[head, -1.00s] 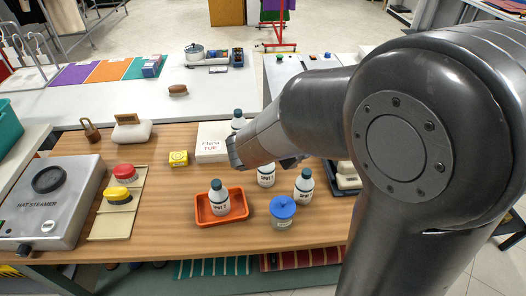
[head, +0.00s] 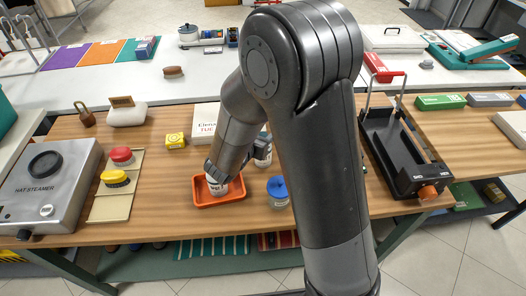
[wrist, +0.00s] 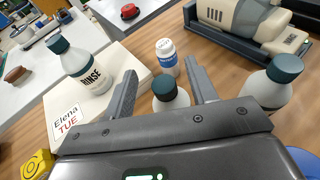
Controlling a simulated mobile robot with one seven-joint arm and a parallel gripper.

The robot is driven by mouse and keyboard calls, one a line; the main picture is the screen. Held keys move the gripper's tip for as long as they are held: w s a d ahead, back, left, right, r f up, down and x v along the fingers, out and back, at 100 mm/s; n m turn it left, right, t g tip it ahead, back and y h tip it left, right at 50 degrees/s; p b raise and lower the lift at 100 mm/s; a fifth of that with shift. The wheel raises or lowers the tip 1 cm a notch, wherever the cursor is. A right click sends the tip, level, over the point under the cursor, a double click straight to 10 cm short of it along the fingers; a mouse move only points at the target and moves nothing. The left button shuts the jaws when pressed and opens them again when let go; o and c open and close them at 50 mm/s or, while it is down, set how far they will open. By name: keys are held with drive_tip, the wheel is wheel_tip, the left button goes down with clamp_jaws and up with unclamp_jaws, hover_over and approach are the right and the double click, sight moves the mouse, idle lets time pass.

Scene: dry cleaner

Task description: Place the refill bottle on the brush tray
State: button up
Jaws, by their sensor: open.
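A white bottle with a dark cap (head: 218,187) stands in a small orange tray (head: 206,205); I cannot read its label now. My gripper (head: 214,173) is low over this bottle. In the wrist view the fingers are open, with a dark teal bottle cap (wrist: 165,88) between them; the bottle's body is mostly hidden by the gripper. A tan tray (head: 107,206) holds a red-topped brush (head: 121,156) and a yellow-topped brush (head: 115,178), left of the orange tray. No label reading refill is legible.
A RINSE bottle (wrist: 85,70) stands by the "Elena TUE" box (wrist: 120,62). Another capped bottle (wrist: 268,88) stands close right of the gripper. A blue-lidded jar (head: 278,192) is right of the orange tray. The hat steamer (head: 45,190) is at left. My arm hides the table's middle right.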

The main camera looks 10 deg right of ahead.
sight(264, 133)
drive_tip(key=f, duration=0.1)
drive_tip(key=w+d+f, duration=0.1)
drive_tip(key=shift+w+d+f, duration=0.1)
drive_tip(key=shift+w+f, duration=0.2)
drive_tip(key=shift+w+d+f, duration=0.15)
drive_tip(key=shift+w+d, duration=0.1)
drive_tip(key=shift+w, duration=0.15)
drive_tip(key=shift+c, duration=0.3)
clamp_jaws()
